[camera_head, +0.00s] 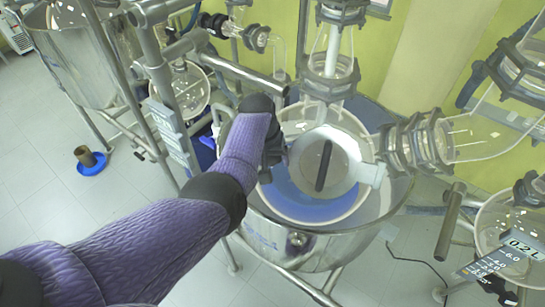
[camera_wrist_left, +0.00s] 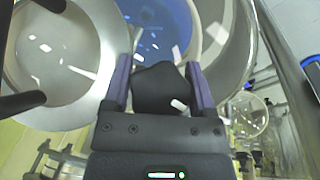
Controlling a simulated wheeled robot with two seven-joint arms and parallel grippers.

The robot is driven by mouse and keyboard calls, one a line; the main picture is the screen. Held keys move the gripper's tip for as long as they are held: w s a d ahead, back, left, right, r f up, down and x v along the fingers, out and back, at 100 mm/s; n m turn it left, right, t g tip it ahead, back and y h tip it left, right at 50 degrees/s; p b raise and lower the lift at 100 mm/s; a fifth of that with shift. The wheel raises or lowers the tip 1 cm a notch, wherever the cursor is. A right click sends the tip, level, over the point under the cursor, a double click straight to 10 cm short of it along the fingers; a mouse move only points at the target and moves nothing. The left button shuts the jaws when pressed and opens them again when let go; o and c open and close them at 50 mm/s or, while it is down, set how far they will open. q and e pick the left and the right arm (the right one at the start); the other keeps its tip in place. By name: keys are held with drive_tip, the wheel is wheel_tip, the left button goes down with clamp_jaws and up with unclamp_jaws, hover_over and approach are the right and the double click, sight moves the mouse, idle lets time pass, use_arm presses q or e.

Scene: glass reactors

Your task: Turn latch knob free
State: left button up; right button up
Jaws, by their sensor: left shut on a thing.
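My left arm reaches in from the left in the head view, and its dark gripper (camera_head: 274,152) is at the left side of the reactor's round lid (camera_head: 345,165). In the left wrist view my left gripper (camera_wrist_left: 160,72) has its two purple fingers on either side of a black latch knob (camera_wrist_left: 160,92), shut on it. In the head view the arm and gripper hide the knob. The lid, with a black bar handle (camera_head: 323,166), lies over the opening of the reactor, and blue shows below it. My right gripper is in neither view.
Glass pipework with grey clamp rings (camera_head: 415,145) runs right of the lid, and a glass column (camera_head: 331,75) rises behind it. Metal frame bars (camera_head: 160,75) stand left of the reactor. A display reading 0.2 L (camera_head: 524,246) is at the right.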

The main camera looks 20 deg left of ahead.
use_arm(q)
drive_tip(key=shift+s+f, duration=0.1)
drive_tip(key=shift+f, duration=0.05)
drive_tip(key=o, duration=1.2)
drive_tip(key=shift+c, duration=0.2)
drive_tip(key=shift+r, duration=0.45)
drive_tip(key=r, duration=0.3)
drive_tip(key=a+r, duration=0.1)
drive_tip(key=r, duration=0.2)
drive_tip(key=s+r, duration=0.1)
drive_tip(key=r, duration=0.2)
drive_tip(key=shift+a+b, duration=0.15)
drive_tip(key=shift+b, duration=0.25)
